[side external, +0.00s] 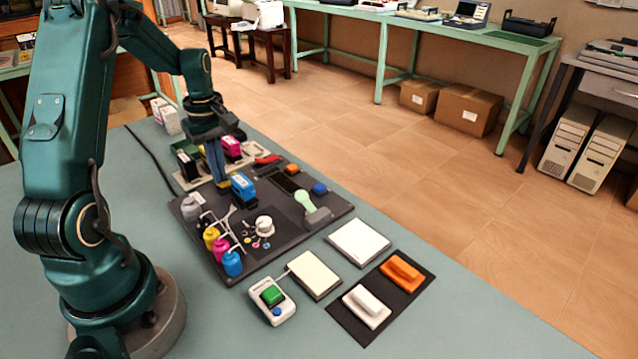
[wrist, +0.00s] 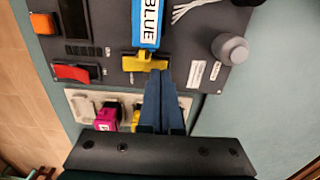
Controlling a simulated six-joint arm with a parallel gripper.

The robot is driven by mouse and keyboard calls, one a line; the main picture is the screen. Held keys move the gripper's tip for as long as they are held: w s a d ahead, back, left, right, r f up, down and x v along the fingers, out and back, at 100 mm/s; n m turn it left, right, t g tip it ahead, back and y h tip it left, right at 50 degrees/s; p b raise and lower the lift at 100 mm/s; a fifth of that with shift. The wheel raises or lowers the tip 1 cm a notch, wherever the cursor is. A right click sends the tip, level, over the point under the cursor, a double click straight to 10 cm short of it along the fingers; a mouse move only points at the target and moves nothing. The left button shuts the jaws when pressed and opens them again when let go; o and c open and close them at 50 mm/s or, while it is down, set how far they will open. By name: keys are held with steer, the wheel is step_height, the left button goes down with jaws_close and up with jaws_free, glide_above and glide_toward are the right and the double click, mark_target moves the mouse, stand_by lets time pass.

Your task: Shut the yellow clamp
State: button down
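The yellow clamp (wrist: 143,63) is a small yellow piece on the dark panel, at the near end of the blue cartridge (wrist: 147,20) labelled BLUE. In the side view only a little yellow of the clamp (side external: 224,184) shows beside the blue cartridge (side external: 244,187). My gripper (wrist: 163,76) points down, its two dark blue fingers together with nothing visible between them. Its tips are beside the clamp's right end in the wrist view; I cannot tell whether they touch it. In the side view my gripper (side external: 221,180) is low over the panel, just behind the clamp.
A pale tray (wrist: 78,106) holds a magenta cartridge (wrist: 106,117). A red switch (wrist: 72,72) and a grey knob (wrist: 230,48) flank the clamp at a distance. Coloured bottles (side external: 221,247) stand on the panel's near edge. A green-button box (side external: 272,298) lies in front.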

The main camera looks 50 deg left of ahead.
mark_target(221, 189)
steer(key=shift+f, duration=0.15)
steer(key=shift+r, duration=3.55)
steer(key=d+m, duration=0.1)
steer(key=s+m, duration=0.1)
steer(key=shift+d+f+m, duration=0.2)
steer(key=shift+d+m, duration=0.1)
steer(key=shift+d, duration=0.05)
steer(key=s+d+r+m+t, duration=0.2)
steer(key=d+m, duration=0.3)
steer(key=d, duration=0.2)
steer(key=s+d+r+m+t, duration=0.1)
steer(key=s+d+r+m, duration=0.1)
steer(key=d+m, duration=0.3)
steer(key=s+d+r+m+t, duration=0.2)
steer(key=d+m, duration=0.3)
steer(key=d, duration=0.4)
steer(key=shift+s+r+t, duration=0.15)
steer(key=shift+s+t, duration=0.15)
steer(key=shift+s, duration=0.45)
